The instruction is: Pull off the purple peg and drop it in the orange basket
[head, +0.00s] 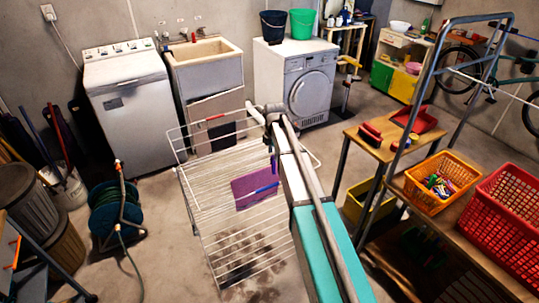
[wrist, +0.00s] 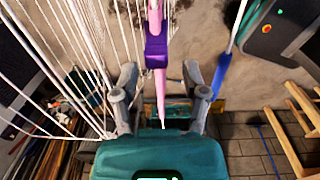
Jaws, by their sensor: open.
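The purple peg (wrist: 157,50) is in the wrist view, clipped on a narrow pink item (wrist: 161,95) that shows above and below it. My gripper (wrist: 160,78) is open, with one finger on each side of the peg and pink item; gaps show on both sides. In the head view my gripper (head: 268,116) is over the far end of the white drying rack (head: 215,200), and the purple peg cannot be made out there. The orange basket (head: 424,199) stands on the wooden bench at the right, with several colourful pegs inside.
A blue peg (wrist: 221,75) is right of my gripper. White rack lines (wrist: 85,40) run close on its left. A purple cloth (head: 255,182) hangs on the rack. A red basket (head: 505,215) stands right of the orange one. A metal frame (head: 425,85) rises behind the bench.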

